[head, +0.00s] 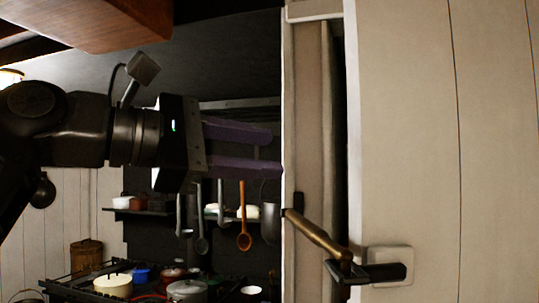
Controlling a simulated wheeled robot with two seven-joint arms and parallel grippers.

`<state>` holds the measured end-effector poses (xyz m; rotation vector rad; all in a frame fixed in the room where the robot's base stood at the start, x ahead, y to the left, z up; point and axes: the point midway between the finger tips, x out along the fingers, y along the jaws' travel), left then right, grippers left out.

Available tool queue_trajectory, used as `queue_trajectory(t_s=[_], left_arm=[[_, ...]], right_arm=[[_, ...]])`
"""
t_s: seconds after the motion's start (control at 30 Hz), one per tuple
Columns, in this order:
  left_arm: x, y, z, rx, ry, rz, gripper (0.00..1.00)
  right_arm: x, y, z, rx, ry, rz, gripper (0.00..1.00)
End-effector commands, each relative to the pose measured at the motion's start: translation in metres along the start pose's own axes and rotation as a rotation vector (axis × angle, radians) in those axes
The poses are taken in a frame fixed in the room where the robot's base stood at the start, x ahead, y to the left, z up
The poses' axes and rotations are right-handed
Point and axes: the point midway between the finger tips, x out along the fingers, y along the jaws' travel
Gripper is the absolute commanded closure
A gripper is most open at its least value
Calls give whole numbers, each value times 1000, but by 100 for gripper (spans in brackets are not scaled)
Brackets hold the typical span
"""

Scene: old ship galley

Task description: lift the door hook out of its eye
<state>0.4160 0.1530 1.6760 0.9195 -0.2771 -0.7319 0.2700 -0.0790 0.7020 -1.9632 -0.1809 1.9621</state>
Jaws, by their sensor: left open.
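The door hook (318,235) is a brass-coloured bar. It slopes down to the right across the dark gap between the white upright and the wide white panel. Its lower right end meets the dark metal eye (375,271), which stands out from a pale square plate on the panel. How deep the hook's tip sits in the eye cannot be told. My left gripper (272,152) is open and empty, with purplish fingers pointing right. It is above and left of the hook's upper end, apart from it, close to the upright's left edge. My right gripper is not in view.
The white upright (305,120) and the wide panel (410,130) fill the right side. Behind on the left are a stove with several pots (187,291), hanging utensils (244,230) and a shelf (130,212). A wooden beam (100,22) hangs overhead at top left.

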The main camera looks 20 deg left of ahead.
Motion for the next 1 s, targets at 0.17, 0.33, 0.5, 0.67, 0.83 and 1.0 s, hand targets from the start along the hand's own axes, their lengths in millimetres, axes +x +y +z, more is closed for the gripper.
queue_trajectory(t_s=[0.17,0.33,0.5,0.67,0.83,1.0], left_arm=[[-14,0,-1,0,1,2,59],[-27,-1,-1,-1,1,1,59],[-40,-1,-1,-1,0,2,59],[-51,-1,-1,-1,0,1,59],[-56,-2,-1,0,0,1,59],[-56,-2,-1,0,0,1,59]], right_arm=[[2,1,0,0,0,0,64],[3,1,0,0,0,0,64],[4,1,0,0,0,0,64],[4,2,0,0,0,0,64],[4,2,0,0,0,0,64],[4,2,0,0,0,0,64]])
